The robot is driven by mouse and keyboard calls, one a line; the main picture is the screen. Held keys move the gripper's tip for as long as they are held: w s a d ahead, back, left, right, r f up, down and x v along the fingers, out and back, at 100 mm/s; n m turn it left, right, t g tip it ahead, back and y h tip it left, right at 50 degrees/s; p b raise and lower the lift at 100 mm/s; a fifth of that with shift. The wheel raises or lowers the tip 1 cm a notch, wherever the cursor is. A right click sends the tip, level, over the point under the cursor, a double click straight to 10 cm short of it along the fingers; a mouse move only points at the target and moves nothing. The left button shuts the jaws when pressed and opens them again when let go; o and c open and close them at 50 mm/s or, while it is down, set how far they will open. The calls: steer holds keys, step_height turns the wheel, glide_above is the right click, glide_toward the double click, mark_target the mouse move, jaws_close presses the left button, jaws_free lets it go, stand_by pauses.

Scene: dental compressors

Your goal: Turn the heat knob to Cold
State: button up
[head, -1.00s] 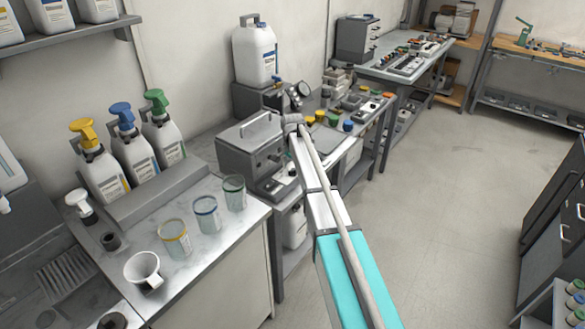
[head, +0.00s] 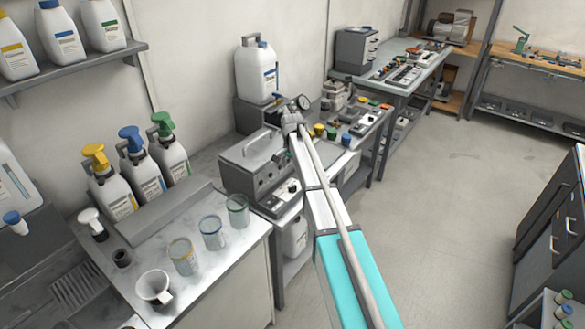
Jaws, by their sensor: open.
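A grey box unit (head: 262,168) with a top handle stands on the bench at mid-picture. Its front panel carries small dark knobs and a switch plate, too small to read. I cannot tell which knob is the heat knob, and no Cold mark is legible. My arm reaches up from the bottom, and my gripper (head: 291,118) is at its far end, just right of and beyond the box in the picture. It looks empty, its fingers are small and hard to make out, and no contact with a knob is visible.
A round gauge (head: 304,102) and a large white jug (head: 255,69) stand behind my gripper. Coloured knobs or caps (head: 331,133) lie to its right. The floor (head: 460,200) at right is clear.

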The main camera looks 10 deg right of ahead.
steer(key=shift+r+p, duration=2.3)
steer(key=shift+r, duration=0.3)
steer(key=s+f+n+b, duration=0.3)
steer(key=s+n, duration=0.1)
steer(key=s, duration=1.1)
steer(key=s+f+n+b, duration=0.3)
steer(key=s+n, duration=0.1)
steer(key=s, duration=1.1)
steer(key=shift+s+a, duration=0.4)
steer(key=shift+f, duration=0.1)
steer(key=s+n, duration=0.1)
steer(key=s, duration=0.3)
steer(key=shift+c, duration=0.3)
